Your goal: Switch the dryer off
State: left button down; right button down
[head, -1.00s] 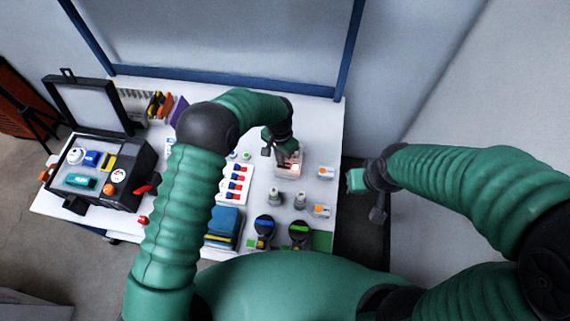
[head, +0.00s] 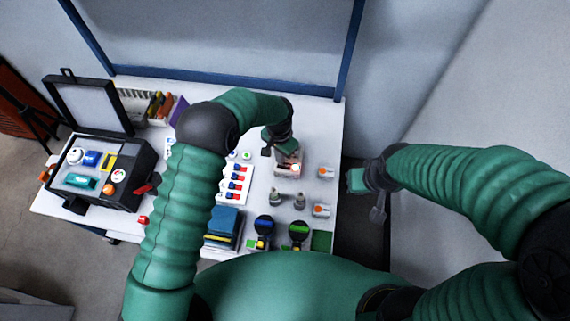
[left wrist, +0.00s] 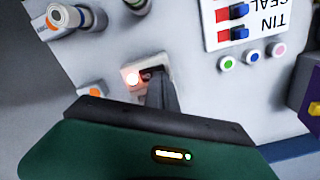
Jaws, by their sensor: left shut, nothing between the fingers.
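The dryer, a small pale box (head: 284,171), stands on the right part of the white table. In the left wrist view the dryer (left wrist: 167,68) shows a glowing reddish-white lamp (left wrist: 132,79) beside a dark switch (left wrist: 150,73). My left gripper (head: 287,153) is directly over the dryer. In the left wrist view its shut fingers (left wrist: 157,76) reach down to the switch and hide part of it; I cannot tell whether they touch it. My right gripper (head: 379,207) hangs off the table's right side, and its jaw state is unclear.
An open black case (head: 147,160) with several items stands on the left. A panel with red and blue switches (head: 236,185) lies left of the dryer. Two grey posts, small orange-marked boxes (head: 325,172) and two dark round devices (head: 299,231) stand nearby.

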pick_arm(q)
jog(key=shift+f+b, duration=0.7)
jog(key=shift+f, duration=0.35)
dwell(0.6)
notch_tip(320, 180, up, 7)
jog(key=p, duration=0.5)
jog(key=shift+r+p, duration=0.1)
jog(key=shift+p, duration=0.2)
dwell(0.3)
